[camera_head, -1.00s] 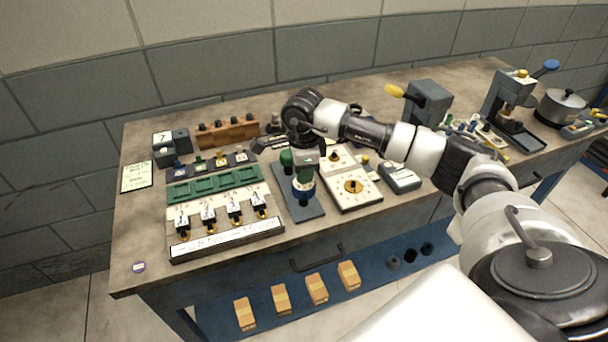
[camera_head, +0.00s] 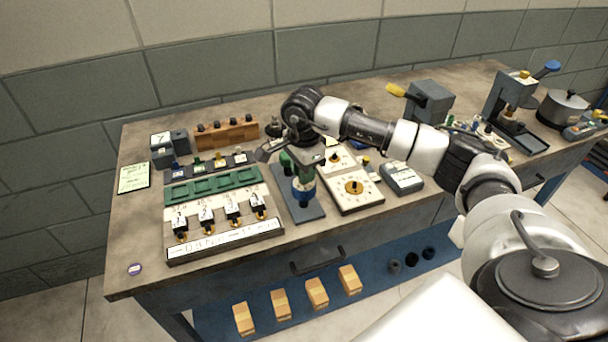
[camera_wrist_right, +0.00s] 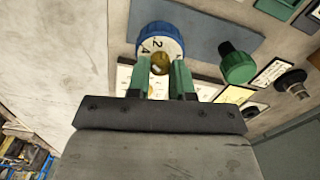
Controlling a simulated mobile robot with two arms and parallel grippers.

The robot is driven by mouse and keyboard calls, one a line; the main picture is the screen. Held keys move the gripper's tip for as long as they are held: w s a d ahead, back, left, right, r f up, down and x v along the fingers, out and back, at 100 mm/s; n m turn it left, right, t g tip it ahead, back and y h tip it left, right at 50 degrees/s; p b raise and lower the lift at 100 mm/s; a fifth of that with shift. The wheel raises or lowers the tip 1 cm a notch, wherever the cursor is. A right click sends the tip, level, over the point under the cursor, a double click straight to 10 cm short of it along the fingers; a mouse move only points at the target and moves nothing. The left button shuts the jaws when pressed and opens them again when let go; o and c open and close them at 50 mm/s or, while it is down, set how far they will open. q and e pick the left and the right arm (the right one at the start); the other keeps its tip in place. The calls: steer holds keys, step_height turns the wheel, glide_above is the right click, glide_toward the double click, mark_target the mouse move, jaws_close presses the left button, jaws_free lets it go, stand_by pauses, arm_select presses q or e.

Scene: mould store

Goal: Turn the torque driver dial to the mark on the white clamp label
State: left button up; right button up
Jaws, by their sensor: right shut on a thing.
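The torque driver (camera_head: 303,197) stands upright on a blue-grey plate (camera_head: 310,213). Its dial has a blue rim and a white numbered face; in the wrist view the dial (camera_wrist_right: 150,32) shows a 2 and a 4. My right gripper (camera_head: 304,172) points down over it. In the wrist view its green fingers (camera_wrist_right: 163,72) are shut on the driver's olive-yellow top. The fingers hide part of the dial, and I cannot tell its setting. A long white label (camera_head: 225,240) with black writing runs along the front of the clamp board; its text is too small to read surely. My left gripper is out of view.
A green-topped tool (camera_wrist_right: 238,62) stands close beside the driver. A cream dial box (camera_head: 352,200) and a grey meter (camera_head: 402,178) lie to the right. A green tray (camera_head: 215,185) lies to the left. The front left bench corner is mostly clear.

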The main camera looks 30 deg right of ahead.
steer(key=shift+f+n+b, duration=0.1)
steer(key=shift+n+b, duration=0.35)
steer(key=shift+n, duration=0.25)
steer(key=shift+n+b, duration=0.5)
steer(key=shift+n, duration=0.8)
steer(key=shift+n+b, duration=0.45)
steer(key=shift+n, duration=0.25)
steer(key=shift+n+b, duration=0.35)
steer(key=shift+n, duration=0.95)
